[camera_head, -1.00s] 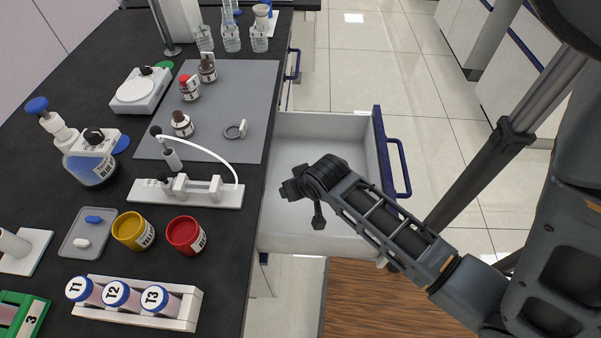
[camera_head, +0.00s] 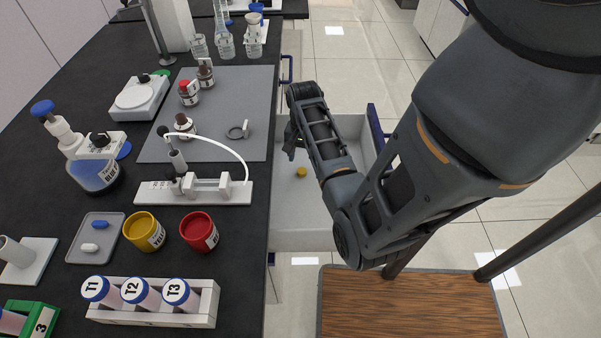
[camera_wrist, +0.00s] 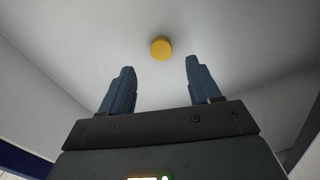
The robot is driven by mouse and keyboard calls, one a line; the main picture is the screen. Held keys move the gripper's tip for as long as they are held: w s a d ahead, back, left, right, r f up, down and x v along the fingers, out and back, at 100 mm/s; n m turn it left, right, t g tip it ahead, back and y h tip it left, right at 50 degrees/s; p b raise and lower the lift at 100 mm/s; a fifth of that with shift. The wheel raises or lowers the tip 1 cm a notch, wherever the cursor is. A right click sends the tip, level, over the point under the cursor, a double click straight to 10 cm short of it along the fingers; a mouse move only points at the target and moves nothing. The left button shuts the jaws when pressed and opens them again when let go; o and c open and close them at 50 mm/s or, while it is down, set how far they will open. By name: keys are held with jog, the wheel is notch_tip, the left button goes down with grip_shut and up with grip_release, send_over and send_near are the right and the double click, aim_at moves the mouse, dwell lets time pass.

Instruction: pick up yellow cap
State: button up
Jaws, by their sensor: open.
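The yellow cap (camera_head: 302,172) is a small round disc lying on the floor of the open white drawer (camera_head: 300,215). In the wrist view the yellow cap (camera_wrist: 161,48) is beyond the fingertips, roughly centred between them. My gripper (camera_wrist: 160,75) is open and empty, its two blue-grey fingers apart. In the head view my gripper (camera_head: 293,140) is over the drawer, just above and left of the cap in the picture, and partly hidden by my arm. The cap is apart from the fingers.
The drawer's walls and its front with a blue handle (camera_head: 388,150) surround the cap. The black bench (camera_head: 245,290) edges the drawer on the left. On it stand a yellow pot (camera_head: 143,231), a red pot (camera_head: 199,232) and a tube rack (camera_head: 205,312).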

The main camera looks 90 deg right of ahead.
aim_at(302, 170)
notch_tip(302, 170, down, 5)
jog(key=shift+w+a+r, duration=0.1)
jog(key=shift+w+a, duration=0.05)
jog(key=shift+c, duration=0.3)
jog(key=c, duration=1)
